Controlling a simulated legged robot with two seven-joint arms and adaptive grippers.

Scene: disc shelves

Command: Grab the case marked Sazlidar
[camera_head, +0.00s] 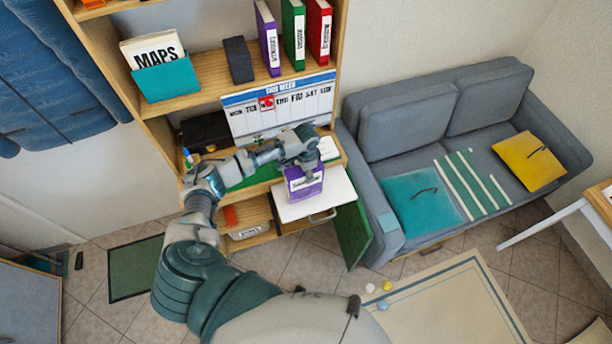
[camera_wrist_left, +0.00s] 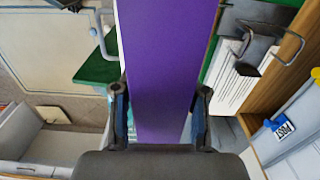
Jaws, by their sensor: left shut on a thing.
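A purple case (camera_head: 304,182) with a white label is in my left gripper (camera_head: 306,160), above the pulled-out white board of the shelf unit. The label's text is too small to read with certainty in the head view. In the left wrist view the purple case (camera_wrist_left: 165,70) stands between the two fingers of my left gripper (camera_wrist_left: 160,105), which are shut on its sides. Three other cases stand on the upper shelf: a purple one (camera_head: 268,38), a green one (camera_head: 293,35) and a red one (camera_head: 319,32). My right gripper is not in view.
A weekly calendar board (camera_head: 280,105) stands behind my left gripper. The white pull-out board (camera_head: 325,198) is below the case, with an open green door (camera_head: 352,222) beside it. A grey sofa (camera_head: 440,115) stands to the right. A teal box marked MAPS (camera_head: 166,80) is on the upper shelf.

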